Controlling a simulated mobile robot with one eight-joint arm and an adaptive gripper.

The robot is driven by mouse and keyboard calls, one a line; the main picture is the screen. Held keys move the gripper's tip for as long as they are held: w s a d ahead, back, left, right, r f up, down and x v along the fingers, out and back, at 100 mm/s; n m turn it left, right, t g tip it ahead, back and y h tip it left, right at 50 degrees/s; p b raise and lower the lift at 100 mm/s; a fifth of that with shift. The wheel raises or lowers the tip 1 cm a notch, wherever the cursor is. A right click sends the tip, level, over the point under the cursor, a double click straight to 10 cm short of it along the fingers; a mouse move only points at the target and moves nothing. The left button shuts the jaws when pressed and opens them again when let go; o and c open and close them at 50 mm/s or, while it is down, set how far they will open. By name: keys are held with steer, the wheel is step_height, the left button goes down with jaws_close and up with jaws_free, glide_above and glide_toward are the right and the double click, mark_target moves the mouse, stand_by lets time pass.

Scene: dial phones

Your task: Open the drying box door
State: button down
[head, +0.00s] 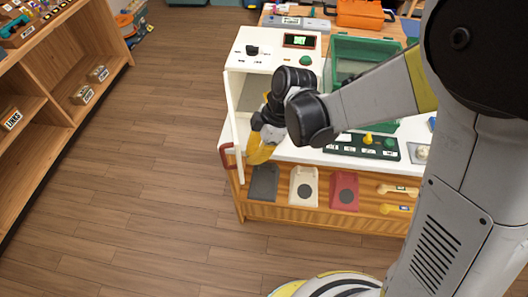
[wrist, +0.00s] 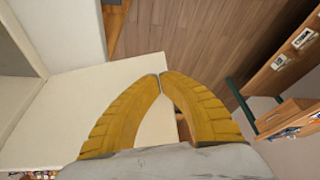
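The white drying box (head: 262,48) stands on the left end of the counter, with a knob and a small display on top. Its white door (head: 236,125) stands open, swung out from the box's left side and seen nearly edge-on in the head view. A red-brown handle (head: 228,157) is on the door's outer side. My gripper (head: 257,158) is beside the door, on its inner side. In the wrist view the yellow fingertips (wrist: 161,75) meet with nothing visible between them. A broad pale panel, apparently the door (wrist: 85,105), lies behind them; I cannot tell whether they touch it.
Grey, cream and red phone bodies (head: 344,190) sit along the counter's front, right of my gripper. A green bin (head: 368,50) stands right of the box. Open wooden floor (head: 130,190) lies left of the door, with a wooden shelf (head: 60,70) beyond.

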steer(key=shift+a, duration=0.25)
steer(key=s+a+m+t, duration=0.1)
steer(key=s+a+m, duration=0.1)
steer(key=a, duration=0.8)
steer(key=shift+a+m+b, duration=0.3)
steer(key=shift+m+b, duration=0.1)
steer(key=shift+m, duration=0.1)
steer(key=shift+d, duration=0.1)
